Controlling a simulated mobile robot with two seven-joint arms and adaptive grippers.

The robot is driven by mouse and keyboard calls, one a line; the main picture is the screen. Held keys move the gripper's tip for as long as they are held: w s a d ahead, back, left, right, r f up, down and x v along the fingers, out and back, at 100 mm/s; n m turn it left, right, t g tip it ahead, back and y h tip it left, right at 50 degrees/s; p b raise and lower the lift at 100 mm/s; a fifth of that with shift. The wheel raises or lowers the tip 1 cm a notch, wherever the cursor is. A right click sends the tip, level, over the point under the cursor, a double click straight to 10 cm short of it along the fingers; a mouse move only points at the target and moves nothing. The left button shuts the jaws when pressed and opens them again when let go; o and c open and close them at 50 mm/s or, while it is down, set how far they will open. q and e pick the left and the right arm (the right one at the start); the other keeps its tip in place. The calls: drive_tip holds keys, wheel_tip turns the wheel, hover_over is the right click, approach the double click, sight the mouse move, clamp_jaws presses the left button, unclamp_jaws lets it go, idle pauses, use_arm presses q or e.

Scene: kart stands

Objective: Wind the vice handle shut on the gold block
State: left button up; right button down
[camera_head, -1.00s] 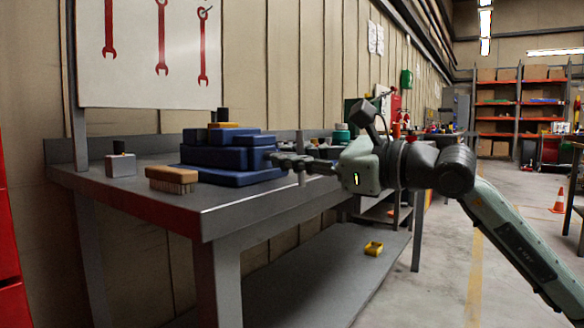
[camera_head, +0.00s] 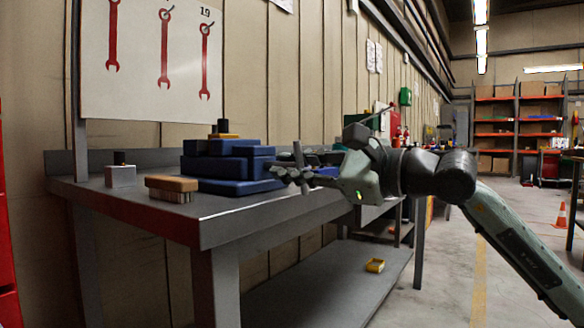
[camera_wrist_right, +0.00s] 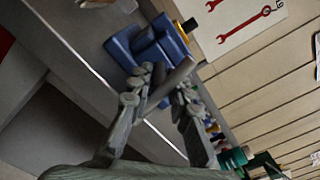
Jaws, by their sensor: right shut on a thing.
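The blue vice (camera_head: 222,168) sits on the grey workbench. The gold block (camera_head: 224,136) shows as a thin yellow strip at its top, with a black knob above it; most of the block is hidden. The vice handle (camera_head: 298,153) is a grey bar at the vice's right end, nearly upright with a slight tilt. My right gripper (camera_head: 292,174) reaches in from the right and is shut on the handle. In the right wrist view the handle (camera_wrist_right: 176,76) crosses between the fingers, with the blue vice (camera_wrist_right: 145,45) just beyond. My left gripper is not in view.
A wooden brush (camera_head: 172,188) lies near the front edge of the workbench (camera_head: 225,220). A grey block with a black knob (camera_head: 120,172) stands at the left. A small yellow bin (camera_head: 375,265) is on the lower shelf. A wrench board (camera_head: 150,60) hangs behind.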

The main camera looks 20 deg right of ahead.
drive_tip(key=shift+d+r, duration=0.1)
drive_tip(key=c, duration=1.4)
unclamp_jaws()
drive_tip(key=shift+v, duration=5.95)
